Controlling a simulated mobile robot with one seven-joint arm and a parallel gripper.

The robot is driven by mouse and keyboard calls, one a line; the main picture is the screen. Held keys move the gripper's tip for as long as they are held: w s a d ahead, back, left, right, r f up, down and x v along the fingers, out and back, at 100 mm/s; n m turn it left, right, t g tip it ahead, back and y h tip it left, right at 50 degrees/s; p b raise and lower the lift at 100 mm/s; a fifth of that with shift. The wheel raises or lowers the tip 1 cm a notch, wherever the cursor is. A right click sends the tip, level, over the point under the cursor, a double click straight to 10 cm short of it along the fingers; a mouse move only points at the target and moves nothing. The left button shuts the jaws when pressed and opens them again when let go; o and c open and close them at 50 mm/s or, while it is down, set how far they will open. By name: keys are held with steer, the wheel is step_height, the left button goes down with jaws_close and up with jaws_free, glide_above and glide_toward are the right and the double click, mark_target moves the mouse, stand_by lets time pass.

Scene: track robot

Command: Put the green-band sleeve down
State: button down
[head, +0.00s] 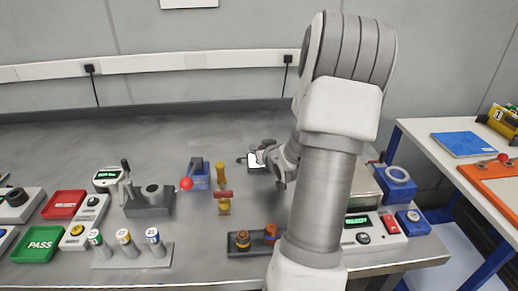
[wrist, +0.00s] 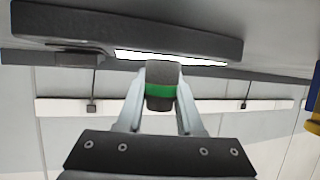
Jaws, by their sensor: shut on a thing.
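The green-band sleeve (wrist: 160,90), a dark grey cylinder with a bright green band, is between the two fingers of my gripper (wrist: 161,104) in the wrist view. The fingers are shut on it from both sides. In the head view my gripper (head: 277,160) is over the back middle of the bench, left of my arm. The sleeve cannot be made out clearly there. A dark device with a lit white face (head: 256,160) is just beside the gripper. In the wrist view a dark bar with a white light strip (wrist: 165,58) lies close beyond the sleeve.
A rack (head: 132,258) with three labelled cylinders stands at the front left. A lever fixture (head: 150,205), a red-ball tool (head: 198,180) and a yellow-handled clamp (head: 223,190) stand nearby. A dark tray (head: 255,251) is at the front. The back left of the bench is clear.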

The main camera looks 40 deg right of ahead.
steer(key=c, duration=0.5)
jaws_free()
steer(key=shift+c, duration=0.2)
steer(key=shift+r+p, duration=0.25)
steer(key=shift+p, duration=0.05)
steer(key=p+v, duration=0.2)
steer(key=v, duration=0.8)
steer(key=shift+s+a+r+p, duration=0.1)
steer(key=shift+s+a+p, duration=0.1)
steer(key=shift+s+p, duration=0.15)
steer(key=shift+s+a+r, duration=0.15)
steer(key=shift+s+a, duration=0.15)
steer(key=shift+s, duration=0.15)
